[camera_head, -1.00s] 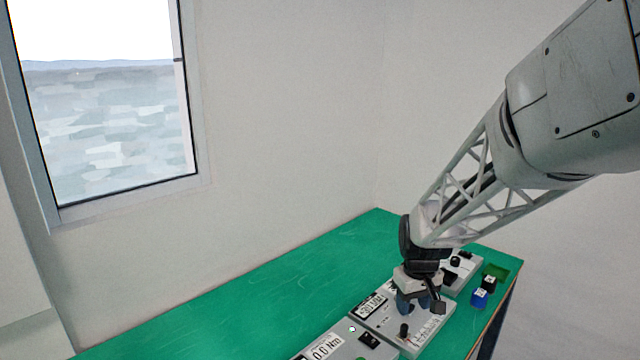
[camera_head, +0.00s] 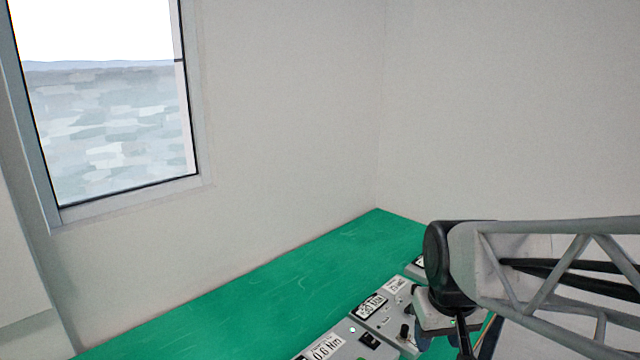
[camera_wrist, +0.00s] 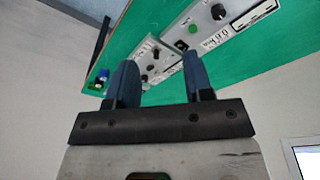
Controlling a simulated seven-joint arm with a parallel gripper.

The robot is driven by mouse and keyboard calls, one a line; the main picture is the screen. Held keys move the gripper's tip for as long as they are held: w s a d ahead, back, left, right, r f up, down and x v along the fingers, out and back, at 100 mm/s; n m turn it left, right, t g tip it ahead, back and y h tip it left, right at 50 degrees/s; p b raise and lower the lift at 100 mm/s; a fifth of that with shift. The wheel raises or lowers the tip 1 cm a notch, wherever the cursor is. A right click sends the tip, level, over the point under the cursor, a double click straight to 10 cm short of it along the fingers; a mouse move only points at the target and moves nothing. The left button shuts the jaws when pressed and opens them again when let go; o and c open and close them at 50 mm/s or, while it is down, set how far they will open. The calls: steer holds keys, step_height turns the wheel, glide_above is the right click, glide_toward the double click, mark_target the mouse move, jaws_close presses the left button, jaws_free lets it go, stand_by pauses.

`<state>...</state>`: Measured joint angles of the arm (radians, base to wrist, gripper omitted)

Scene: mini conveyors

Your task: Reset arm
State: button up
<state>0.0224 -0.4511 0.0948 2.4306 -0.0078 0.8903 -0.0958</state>
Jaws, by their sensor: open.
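My gripper shows in the wrist view (camera_wrist: 158,82) with its two blue fingers spread apart and nothing between them. In the head view my arm comes in from the right edge, low and close to level. Its wrist hangs at the lower right, over the right end of the green table (camera_head: 240,298).
Several grey panels with knobs and displays stand on the table, including one reading about 0.6 Nm (camera_head: 326,347). Small blue and black blocks (camera_wrist: 99,78) sit near the table edge. The table's back left part is clear. Walls and a window (camera_head: 105,110) lie behind.

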steer(key=s+r+m, duration=0.1)
steer(key=s, duration=0.7)
steer(key=shift+s+a+t, duration=0.3)
steer(key=shift+s, duration=0.05)
